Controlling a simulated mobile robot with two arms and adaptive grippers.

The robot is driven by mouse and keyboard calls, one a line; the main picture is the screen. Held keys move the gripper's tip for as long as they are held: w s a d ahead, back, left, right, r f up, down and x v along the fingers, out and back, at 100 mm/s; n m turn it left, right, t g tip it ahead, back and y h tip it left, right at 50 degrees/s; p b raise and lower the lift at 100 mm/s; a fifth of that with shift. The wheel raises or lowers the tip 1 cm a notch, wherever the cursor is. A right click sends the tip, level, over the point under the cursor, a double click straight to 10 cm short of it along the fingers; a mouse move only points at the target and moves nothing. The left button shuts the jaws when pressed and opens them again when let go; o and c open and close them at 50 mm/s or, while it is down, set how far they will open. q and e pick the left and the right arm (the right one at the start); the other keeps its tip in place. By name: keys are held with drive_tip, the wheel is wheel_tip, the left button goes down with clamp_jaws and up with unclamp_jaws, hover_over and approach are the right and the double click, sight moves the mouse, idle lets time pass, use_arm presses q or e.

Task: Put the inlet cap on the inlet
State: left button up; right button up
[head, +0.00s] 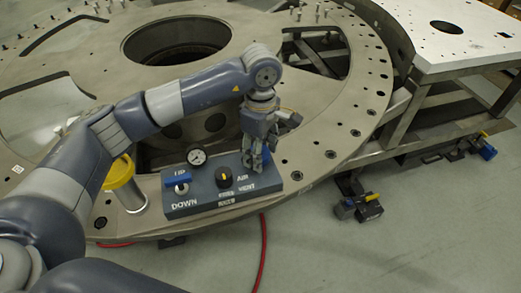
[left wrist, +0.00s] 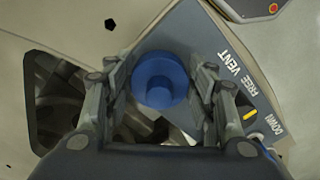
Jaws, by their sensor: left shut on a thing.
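The inlet cap (left wrist: 160,80) is a round blue piece with a smaller raised round part, seen between the fingers of my left gripper in the left wrist view. My left gripper (head: 257,163) is shut on it, just behind the right end of the grey control box (head: 210,202) in the head view. The fingers and the cap hide what lies directly beneath. I cannot make out the inlet in either view. My right gripper is not in view.
The control box carries a pressure gauge (head: 196,156), a blue lever (head: 178,181) and a black knob (head: 224,178). A yellow-topped cylinder (head: 120,174) stands to its left. The large round metal plate (head: 310,165) has wide openings. A red hose (head: 263,245) runs on the floor.

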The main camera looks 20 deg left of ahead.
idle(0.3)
use_arm(q)
drive_tip(key=o, duration=1.4)
drive_tip(key=shift+r, duration=0.1)
drive_tip(key=shift+r+p, duration=1.5)
drive_tip(key=shift+r, duration=1.9)
drive_tip(key=shift+f, duration=0.1)
